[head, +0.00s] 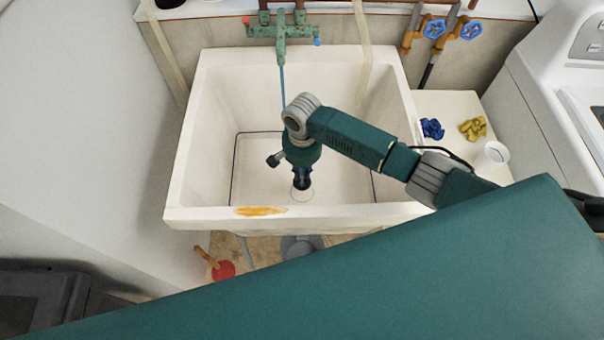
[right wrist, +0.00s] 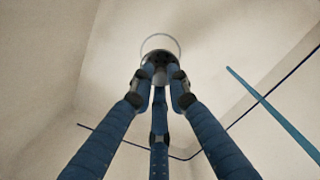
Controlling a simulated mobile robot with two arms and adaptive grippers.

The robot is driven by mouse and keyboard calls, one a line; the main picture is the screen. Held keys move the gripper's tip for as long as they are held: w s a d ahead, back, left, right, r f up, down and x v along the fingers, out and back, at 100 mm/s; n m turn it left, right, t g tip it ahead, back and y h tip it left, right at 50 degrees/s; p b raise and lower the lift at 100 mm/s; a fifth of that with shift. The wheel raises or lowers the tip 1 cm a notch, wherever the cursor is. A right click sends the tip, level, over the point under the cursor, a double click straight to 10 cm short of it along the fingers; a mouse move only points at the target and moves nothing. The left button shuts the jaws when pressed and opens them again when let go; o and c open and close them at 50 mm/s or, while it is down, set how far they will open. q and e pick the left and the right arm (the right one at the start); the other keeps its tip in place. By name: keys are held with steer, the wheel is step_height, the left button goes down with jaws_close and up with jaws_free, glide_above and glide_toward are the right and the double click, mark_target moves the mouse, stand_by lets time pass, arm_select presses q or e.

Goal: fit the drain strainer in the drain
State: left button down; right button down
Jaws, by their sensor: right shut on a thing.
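My right gripper (head: 302,181) reaches down into the white sink (head: 184,190), near its front wall. In the right wrist view its fingers (right wrist: 160,78) are closed together on a small dark, rounded thing (right wrist: 160,57), which looks like the drain strainer. The drain shows as a pale ring (head: 303,199) on the sink floor, right by the fingertips. In the right wrist view the ring (right wrist: 160,35) lies just beyond the strainer, which partly covers it. I cannot tell whether the strainer touches the drain. In the head view the fingers mostly hide the strainer. My left gripper is not in view.
A green faucet (head: 282,32) stands at the sink's back, with a thin blue stream or rod (head: 282,90) below it. Blue (head: 431,128) and yellow cloths (head: 473,128) and a white cup (head: 492,156) sit to the right. A red plunger (head: 223,270) is below the sink.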

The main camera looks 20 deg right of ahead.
step_height(320, 180, down, 3)
steer(key=b, duration=0.3)
steer(key=shift+f, duration=0.15)
steer(key=shift+f+b, duration=0.6)
steer(key=shift+f, duration=0.45)
steer(key=shift+p, duration=0.45)
steer(key=shift+f+b, duration=0.4)
steer(key=shift+f, duration=0.5)
steer(key=c, duration=1.6)
jaws_free()
